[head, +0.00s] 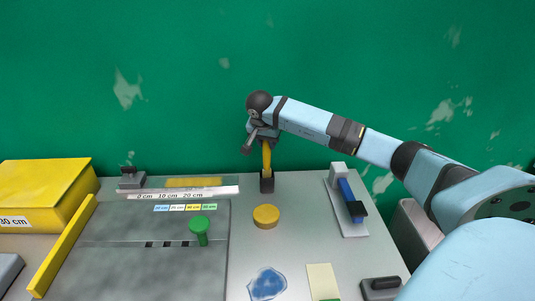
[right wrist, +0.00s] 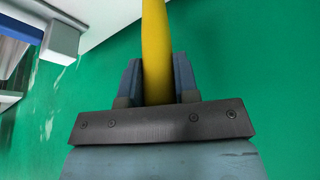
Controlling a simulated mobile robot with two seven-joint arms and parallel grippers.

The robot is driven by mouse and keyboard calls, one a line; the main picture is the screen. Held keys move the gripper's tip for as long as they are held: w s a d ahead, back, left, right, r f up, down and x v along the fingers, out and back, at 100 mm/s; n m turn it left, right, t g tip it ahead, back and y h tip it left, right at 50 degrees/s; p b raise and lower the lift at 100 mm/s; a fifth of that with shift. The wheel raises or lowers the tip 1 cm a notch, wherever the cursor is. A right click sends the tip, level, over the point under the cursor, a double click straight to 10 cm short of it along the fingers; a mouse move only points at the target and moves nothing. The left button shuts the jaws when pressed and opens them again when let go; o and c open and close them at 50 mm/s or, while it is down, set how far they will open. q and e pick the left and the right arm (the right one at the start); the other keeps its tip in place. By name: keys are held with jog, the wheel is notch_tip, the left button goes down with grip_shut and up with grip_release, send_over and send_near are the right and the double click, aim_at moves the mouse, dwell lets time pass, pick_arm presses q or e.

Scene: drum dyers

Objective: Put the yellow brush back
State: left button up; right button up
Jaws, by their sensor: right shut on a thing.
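The yellow brush (head: 267,160) stands upright near the back edge of the table, its yellow handle pointing up. A dark block (head: 267,183) is at its lower end; I cannot tell whether this is the brush's head or a holder. My right gripper (head: 264,138) is shut on the upper part of the handle. In the right wrist view the yellow handle (right wrist: 156,45) runs between the two fingers of the gripper (right wrist: 157,80). The brush's lower end is out of that view. My left gripper is not in view.
A yellow round disc (head: 265,213) and a green knob (head: 200,227) are in front of the brush. A white ruler strip (head: 180,193) lies to its left, with a yellow box (head: 40,185) at far left. A white tray (head: 349,220) with a blue tool stands right.

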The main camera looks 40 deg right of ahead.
aim_at(267, 154)
jog(key=shift+f, duration=2.4)
jog(key=shift+f, duration=0.1)
jog(key=o, duration=0.9)
